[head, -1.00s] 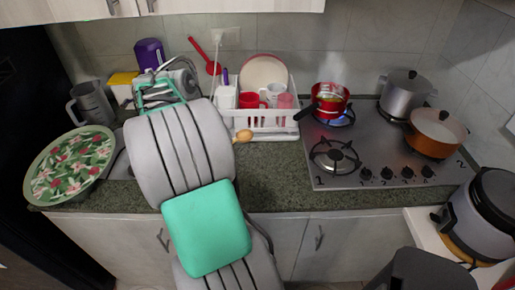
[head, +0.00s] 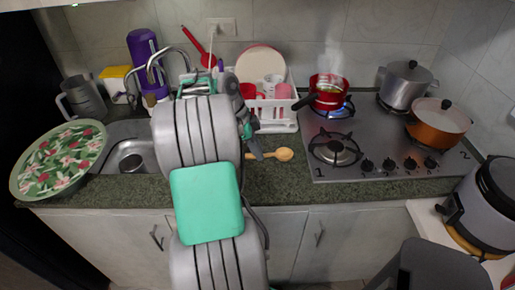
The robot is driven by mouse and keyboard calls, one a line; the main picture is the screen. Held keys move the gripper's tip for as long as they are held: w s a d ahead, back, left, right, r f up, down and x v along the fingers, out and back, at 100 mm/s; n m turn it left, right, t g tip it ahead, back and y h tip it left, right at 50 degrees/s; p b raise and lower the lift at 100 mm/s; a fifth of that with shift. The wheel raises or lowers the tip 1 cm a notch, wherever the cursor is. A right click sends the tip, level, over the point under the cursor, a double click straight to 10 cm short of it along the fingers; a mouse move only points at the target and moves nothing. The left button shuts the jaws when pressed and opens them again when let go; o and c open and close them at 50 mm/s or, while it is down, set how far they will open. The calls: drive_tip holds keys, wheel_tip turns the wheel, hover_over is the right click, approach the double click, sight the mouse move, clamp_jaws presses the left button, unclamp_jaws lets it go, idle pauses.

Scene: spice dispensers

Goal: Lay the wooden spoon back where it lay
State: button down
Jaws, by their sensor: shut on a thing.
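The wooden spoon (head: 284,154) shows in the head view just in front of the white dish rack, its bowl pointing right. Its handle runs left to my gripper (head: 256,151), which is shut on it. My arm hides the handle's far end and part of the gripper. The spoon is at or just above the dark green counter (head: 290,184); I cannot tell whether it touches it.
The white dish rack (head: 278,121) with a plate and cups stands right behind the spoon. The stove (head: 375,165) is to the right, with a red pot (head: 329,92) on a lit burner. The sink (head: 127,150) and a floral tray (head: 60,163) are left. Counter between spoon and front edge is clear.

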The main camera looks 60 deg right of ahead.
drive_tip(key=shift+f, duration=0.35)
drive_tip(key=c, duration=1.3)
unclamp_jaws()
drive_tip(key=shift+o, duration=0.2)
drive_tip(key=p+v, duration=0.1)
drive_tip(key=v, duration=0.6)
drive_tip(key=shift+w+r, duration=0.15)
drive_tip(key=shift+r, duration=0.25)
